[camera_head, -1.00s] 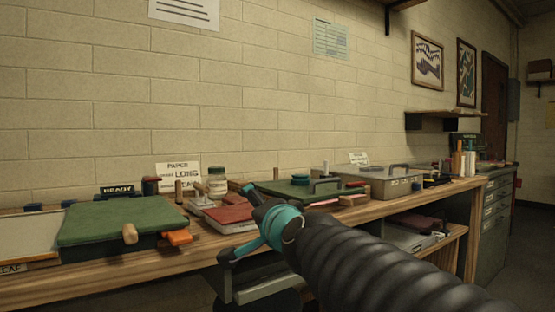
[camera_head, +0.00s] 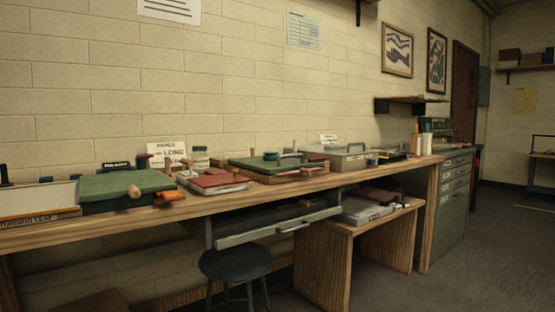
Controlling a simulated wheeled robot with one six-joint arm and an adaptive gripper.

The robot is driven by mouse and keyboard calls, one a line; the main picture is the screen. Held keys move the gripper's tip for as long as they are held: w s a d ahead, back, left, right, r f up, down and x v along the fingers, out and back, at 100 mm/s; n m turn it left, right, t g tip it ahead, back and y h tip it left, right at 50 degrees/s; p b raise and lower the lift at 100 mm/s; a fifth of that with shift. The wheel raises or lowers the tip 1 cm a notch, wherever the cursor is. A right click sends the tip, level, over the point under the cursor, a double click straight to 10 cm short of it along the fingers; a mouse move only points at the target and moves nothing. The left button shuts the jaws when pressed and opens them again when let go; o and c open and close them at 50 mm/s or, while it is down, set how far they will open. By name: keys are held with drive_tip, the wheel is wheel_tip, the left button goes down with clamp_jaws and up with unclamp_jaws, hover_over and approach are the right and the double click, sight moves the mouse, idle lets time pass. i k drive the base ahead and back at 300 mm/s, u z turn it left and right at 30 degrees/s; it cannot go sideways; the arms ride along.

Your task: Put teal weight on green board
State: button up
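A small round teal piece (camera_head: 270,156), which looks like the teal weight, sits on or just behind a green board (camera_head: 243,163) in the middle of the bench. A second, larger green board (camera_head: 120,184) lies on a dark tray at the left, with a wooden knob at its front edge. A small blue-teal round item (camera_head: 372,159) stands by the grey lidded box farther right; I cannot tell what it is. My gripper is not in view.
The long wooden bench (camera_head: 215,204) carries a red board (camera_head: 218,182), jars and a grey lidded box (camera_head: 346,161). Below are an open grey drawer (camera_head: 275,231), a dark stool (camera_head: 236,263) and a low shelf unit (camera_head: 378,220). Floor at the right is clear.

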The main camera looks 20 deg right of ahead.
sight(123, 178)
drive_tip(key=z, duration=0.75)
drive_tip(key=i, duration=1.3)
drive_tip(key=u, duration=0.05)
